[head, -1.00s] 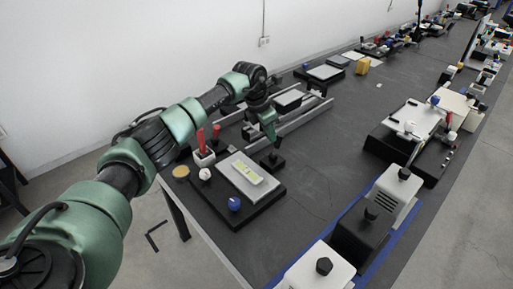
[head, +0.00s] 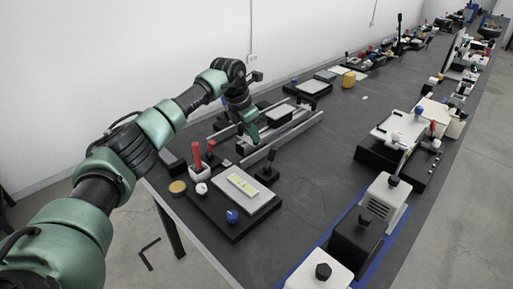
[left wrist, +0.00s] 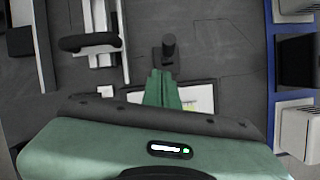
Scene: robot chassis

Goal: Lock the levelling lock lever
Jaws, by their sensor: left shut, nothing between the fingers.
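A black lever (head: 269,163) stands on a small dark base just behind the right part of a levelling plate (head: 252,197). I take it for the lock lever; its handle rises and leans slightly right. The plate is light grey, sits on a black base and carries a yellow-green vial strip (head: 243,186). My left gripper (head: 253,140) is shut and empty, above and behind the lever, apart from it. In the left wrist view the shut fingers (left wrist: 163,88) point toward the lever (left wrist: 168,46) and partly cover the plate. My right gripper is not in view.
A blue knob (head: 232,216), a white ball knob (head: 201,188) and a holder with red handles (head: 197,152) surround the plate. Metal rails (head: 287,131) lie behind the lever. White and black blocks (head: 357,236) stand at the right. Bare dark tabletop lies between.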

